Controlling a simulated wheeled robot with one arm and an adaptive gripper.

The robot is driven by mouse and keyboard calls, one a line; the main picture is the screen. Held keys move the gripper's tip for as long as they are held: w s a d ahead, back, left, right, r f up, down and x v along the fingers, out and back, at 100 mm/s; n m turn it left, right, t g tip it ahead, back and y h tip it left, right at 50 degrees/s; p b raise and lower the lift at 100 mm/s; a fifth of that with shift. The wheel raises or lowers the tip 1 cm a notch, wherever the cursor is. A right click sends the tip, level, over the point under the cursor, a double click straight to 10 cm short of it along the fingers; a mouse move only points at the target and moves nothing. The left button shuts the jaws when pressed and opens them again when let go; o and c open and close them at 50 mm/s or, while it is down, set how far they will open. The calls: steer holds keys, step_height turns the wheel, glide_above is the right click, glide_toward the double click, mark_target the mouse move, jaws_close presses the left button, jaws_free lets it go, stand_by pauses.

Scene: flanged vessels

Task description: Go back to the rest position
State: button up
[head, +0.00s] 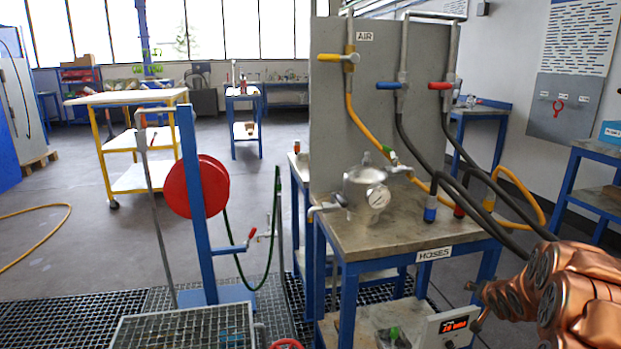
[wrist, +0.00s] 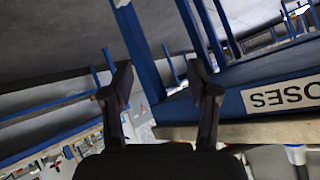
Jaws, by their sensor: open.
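My gripper (wrist: 157,85) shows in the wrist view with its two dark fingers spread apart and nothing between them. The wrist view is upside down, with the blue table edge and the HOSES label (wrist: 282,95) close beyond the right finger. In the head view, my copper arm is at the lower right, beside the hose table (head: 400,234); I cannot make out the fingers there. A metal flanged vessel (head: 362,192) with a round gauge stands upright on that table, apart from my arm.
Yellow, blue and red valves sit on a grey panel (head: 330,120) behind the table. Dark hoses (head: 480,205) and a yellow hose hang close to my arm. A red hose reel (head: 196,187) stands left on grating. A yellow-framed trolley (head: 105,160) is farther back. Open floor lies between.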

steer(key=s+a+r+n+g+p, duration=0.1)
steer(key=s+a+r+g+p, duration=0.3)
steer(key=s+a+r, duration=0.45)
steer(key=s+a+r+n+g+p, duration=0.1)
steer(key=s+a+r+n+p, duration=0.1)
steer(key=s+a+r+p, duration=0.6)
steer(key=s+a+r+n+g+y+p, duration=0.1)
steer(key=s+a+r+g+p, duration=0.1)
steer(key=s, duration=0.9)
steer(key=s+a+r+n+g+y+p, duration=0.1)
steer(key=s+a+r+n+g+p, duration=0.1)
steer(key=s+a+r+p, duration=0.2)
steer(key=s+a+r+n+g+p, duration=0.1)
steer(key=s+a+r+g+p, duration=0.2)
steer(key=s, duration=1.6)
steer(key=a+r, duration=0.4)
steer(key=r, duration=0.3)
steer(key=shift+a+r+n+y+p, duration=0.2)
steer(key=shift+a+n+y+p, duration=0.1)
steer(key=shift+n+y+p, duration=0.1)
steer(key=shift+s+a, duration=0.1)
steer(key=shift+s, duration=0.2)
steer(key=shift+c, duration=0.3)
